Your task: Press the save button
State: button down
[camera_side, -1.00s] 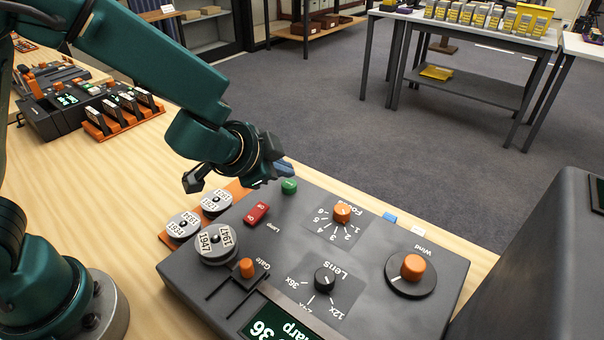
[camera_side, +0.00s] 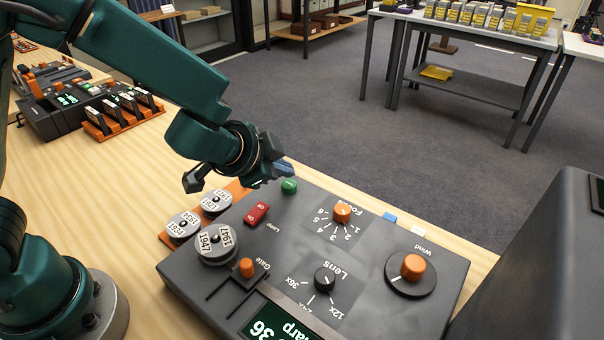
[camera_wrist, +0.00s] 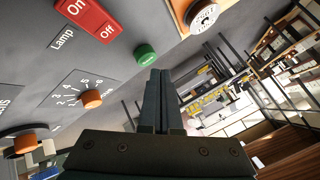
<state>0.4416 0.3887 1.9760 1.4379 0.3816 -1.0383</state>
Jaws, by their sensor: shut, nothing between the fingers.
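A green round button (camera_side: 289,186) sits on the far edge of the dark grey control panel (camera_side: 190,262). I take it as the save button; its marking is too small to read. It also shows in the wrist view (camera_wrist: 145,54), just beyond my fingertips. My gripper (camera_side: 284,170) is shut and empty, with its fingertips close to the button. In the wrist view my gripper (camera_wrist: 160,73) has its two fingers together, pointing at the button's lower edge. I cannot tell whether they touch it.
A red lamp switch (camera_side: 256,213), an orange focus knob (camera_side: 342,213), a black lens knob (camera_side: 325,279) and an orange wind knob (camera_side: 412,266) stand up from the panel. A dark box (camera_side: 540,270) stands at right.

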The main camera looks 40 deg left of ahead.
aim_at(284, 187)
jog(key=shift+f, duration=0.1)
dwell(0.7)
jog(key=shift+f, duration=0.35)
jog(key=shift+f, duration=0.45)
dwell(0.7)
jog(key=shift+r, duration=0.9)
jog(key=shift+r, duration=2.5)
